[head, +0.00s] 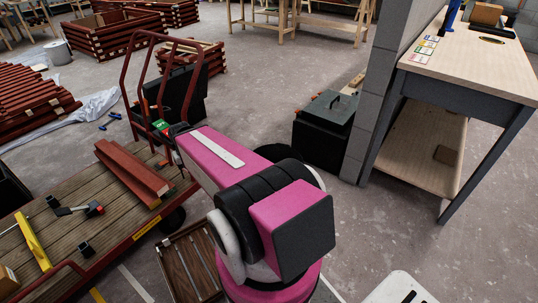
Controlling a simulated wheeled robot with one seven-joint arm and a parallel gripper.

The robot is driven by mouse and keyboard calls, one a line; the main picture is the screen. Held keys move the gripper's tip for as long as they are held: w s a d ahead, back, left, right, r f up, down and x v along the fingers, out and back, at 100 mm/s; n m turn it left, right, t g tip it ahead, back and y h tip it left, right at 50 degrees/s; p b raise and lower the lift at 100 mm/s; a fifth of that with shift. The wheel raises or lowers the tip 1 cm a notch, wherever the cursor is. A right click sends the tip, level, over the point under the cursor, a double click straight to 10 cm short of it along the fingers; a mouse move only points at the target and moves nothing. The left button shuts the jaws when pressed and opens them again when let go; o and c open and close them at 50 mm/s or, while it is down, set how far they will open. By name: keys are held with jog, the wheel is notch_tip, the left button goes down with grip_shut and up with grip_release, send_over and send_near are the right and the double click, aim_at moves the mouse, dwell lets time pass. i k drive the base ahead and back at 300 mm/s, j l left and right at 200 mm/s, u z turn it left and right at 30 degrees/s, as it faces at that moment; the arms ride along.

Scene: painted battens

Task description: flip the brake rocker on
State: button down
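A wooden-decked platform cart (120,232) with a red tube handle (124,84) stands at the left in the head view. A small green piece (161,125) with pale marks shows at the handle end of the cart, beside the end of my arm. I cannot tell whether it is the brake rocker or a label near it, and no rocker position can be read. My pink arm reaches left toward it. My gripper (173,137) is small, dark and partly hidden by the arm, close to the green piece. Its fingers cannot be made out, nor any contact.
Red battens (132,172) lie on the cart deck, with a yellow level (33,241) and small tools. A dark case (182,92) stands behind the handle. A black bin (324,128) and a workbench (470,75) are at the right. Open concrete floor lies between.

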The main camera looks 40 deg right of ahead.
aim_at(163, 126)
jog(key=z, duration=1.3)
jog(key=u, duration=3.75)
jog(key=i+j, duration=0.15)
jog(key=i, duration=0.4)
